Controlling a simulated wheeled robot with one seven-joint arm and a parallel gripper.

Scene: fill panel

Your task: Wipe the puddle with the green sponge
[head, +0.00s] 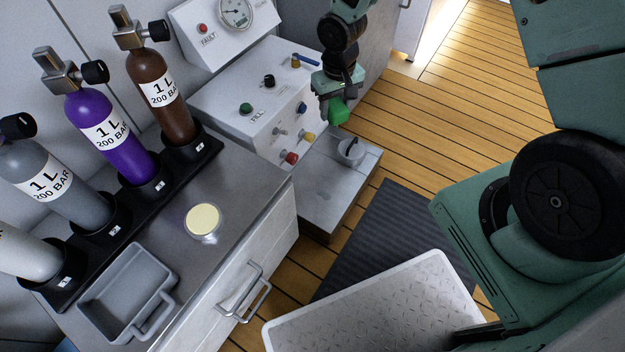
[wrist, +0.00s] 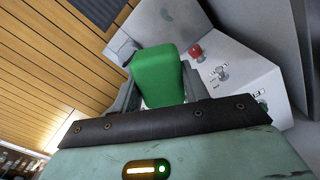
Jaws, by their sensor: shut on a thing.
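My gripper (head: 333,98) is shut on the green sponge (head: 339,112). It holds the sponge beside the front of the white fill panel, above the low grey ledge. In the wrist view the sponge (wrist: 160,75) sits between the two fingers, with the panel's red knob close by to the right. A gap seems to show between the sponge and the ledge below it, but I cannot tell how high it is. I cannot make out a puddle in either view.
The fill panel (head: 235,100) has several knobs and fittings. A grey cup-like fitting (head: 351,151) stands on the low ledge (head: 330,185). Several cylinders stand in a black rack on the steel counter (head: 245,205), with a grey bin (head: 125,290) and a cream round pad (head: 203,219).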

